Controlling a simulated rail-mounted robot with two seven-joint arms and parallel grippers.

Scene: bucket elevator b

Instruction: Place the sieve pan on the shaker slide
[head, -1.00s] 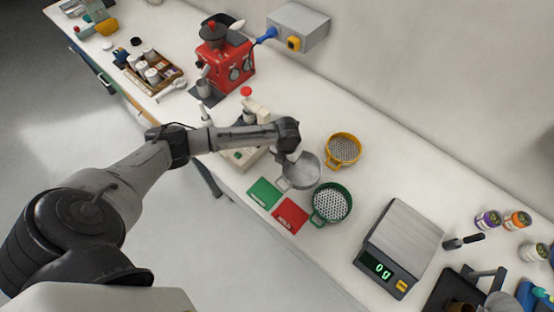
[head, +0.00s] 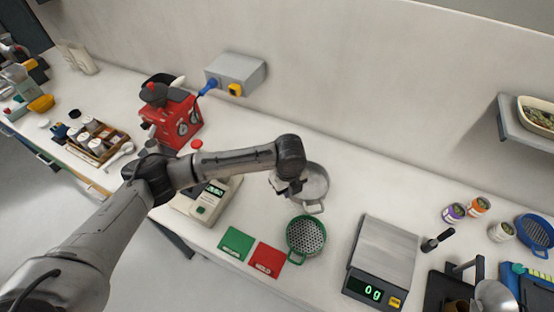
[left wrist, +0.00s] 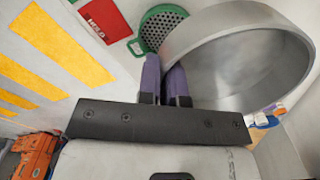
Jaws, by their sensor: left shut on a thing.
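The sieve pan (head: 316,181) is a round grey metal pan with a loop handle, held above the bench beyond the green sieve (head: 305,237). My left gripper (head: 286,187) is shut on its near left side. In the left wrist view the purple fingertips (left wrist: 164,78) meet the wall of the pan (left wrist: 225,95); their exact grip on it is partly hidden. A cream device with a green display (head: 207,203) and a red knob stands left of the gripper, partly behind my arm. I cannot tell whether it carries the shaker slide. My right gripper is not in view.
A green card (head: 236,244) and a red card (head: 266,259) lie in front of the device. A scale (head: 384,252) reading 0 g stands to the right. A red machine (head: 172,118) and grey wall box (head: 236,72) are behind. Bench is clear between pan and scale.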

